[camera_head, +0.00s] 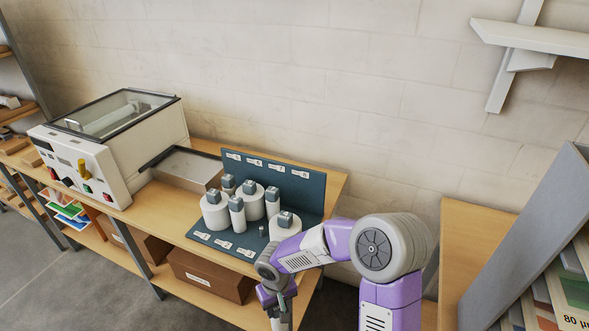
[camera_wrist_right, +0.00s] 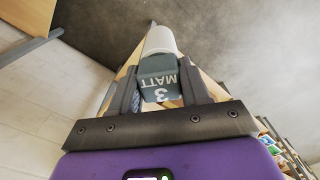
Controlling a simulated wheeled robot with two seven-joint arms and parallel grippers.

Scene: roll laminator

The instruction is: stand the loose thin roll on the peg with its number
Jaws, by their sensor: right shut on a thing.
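My right gripper (camera_head: 277,299) is shut on a thin white roll (camera_head: 283,322) in front of the table's edge. In the right wrist view the roll (camera_wrist_right: 160,42) has a grey-blue end block reading "3 MATT", upside down, between the two dark fingers (camera_wrist_right: 160,88). The dark blue peg rack (camera_head: 300,187) stands on the table with number labels along its back panel and front edge. A bare peg (camera_head: 262,231) shows near its front, left of my arm. The front label (camera_head: 245,253) is too small to read surely. My left gripper is out of view.
Several thick and thin white rolls with grey-blue caps, such as a thick roll (camera_head: 215,214) and a thin roll (camera_head: 237,217), stand on the rack. The laminator (camera_head: 115,145) and a metal tray (camera_head: 185,168) are to the left. A cardboard box (camera_head: 212,276) sits on the shelf below.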

